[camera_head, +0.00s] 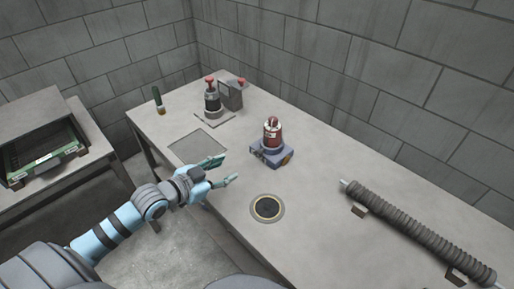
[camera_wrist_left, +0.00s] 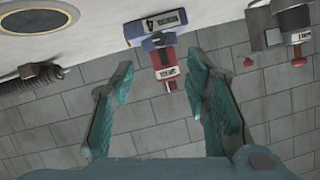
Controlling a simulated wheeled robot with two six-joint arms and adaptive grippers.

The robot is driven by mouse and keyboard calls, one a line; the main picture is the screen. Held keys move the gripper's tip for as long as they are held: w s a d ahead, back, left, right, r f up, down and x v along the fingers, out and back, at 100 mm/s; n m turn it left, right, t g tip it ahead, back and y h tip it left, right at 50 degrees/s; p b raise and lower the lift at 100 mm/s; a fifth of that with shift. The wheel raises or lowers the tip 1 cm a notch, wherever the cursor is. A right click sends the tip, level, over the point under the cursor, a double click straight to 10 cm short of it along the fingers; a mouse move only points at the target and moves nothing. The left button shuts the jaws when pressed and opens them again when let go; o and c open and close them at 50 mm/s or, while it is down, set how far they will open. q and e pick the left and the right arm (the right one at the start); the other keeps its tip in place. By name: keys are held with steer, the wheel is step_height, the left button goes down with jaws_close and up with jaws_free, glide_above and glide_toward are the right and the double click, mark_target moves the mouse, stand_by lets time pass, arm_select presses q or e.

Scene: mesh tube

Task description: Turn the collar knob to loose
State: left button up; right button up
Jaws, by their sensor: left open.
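A red and grey cylindrical device (camera_head: 272,132) stands upright on a blue-grey base block (camera_head: 268,152) near the middle of the table. In the left wrist view the red device (camera_wrist_left: 165,68) hangs upside down from its blue base (camera_wrist_left: 155,27), with a dark label on it. I cannot make out for sure which part is the collar knob or how it is set. My left gripper (camera_head: 229,168) is open and empty, left of the base and apart from it. In the left wrist view its two green fingers (camera_wrist_left: 160,80) frame the device. My right gripper is not in view.
A ribbed grey tube (camera_head: 415,230) lies on brackets at the right. A round dark-centred ring (camera_head: 267,208) is set in the tabletop. A red-topped device (camera_head: 211,100), a grey box (camera_head: 231,95) and a green-handled tool (camera_head: 158,99) stand at the back left.

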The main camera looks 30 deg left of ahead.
mark_target(257, 154)
arm_select(q)
steer(key=b+x, duration=0.1)
steer(key=x, duration=0.2)
steer(key=shift+w+d, duration=0.1)
steer(key=shift+w, duration=0.05)
steer(key=b+x, duration=0.3)
steer(key=x, duration=0.1)
steer(key=shift+w+d, duration=0.1)
steer(key=shift+d, duration=0.05)
steer(key=b+x, duration=0.1)
steer(key=x, duration=0.5)
steer(key=shift+w, duration=0.1)
steer(key=shift+w+f, duration=0.1)
steer(key=shift+w, duration=0.15)
steer(key=shift+s, duration=0.2)
steer(key=shift+w, duration=0.1)
jaws_close()
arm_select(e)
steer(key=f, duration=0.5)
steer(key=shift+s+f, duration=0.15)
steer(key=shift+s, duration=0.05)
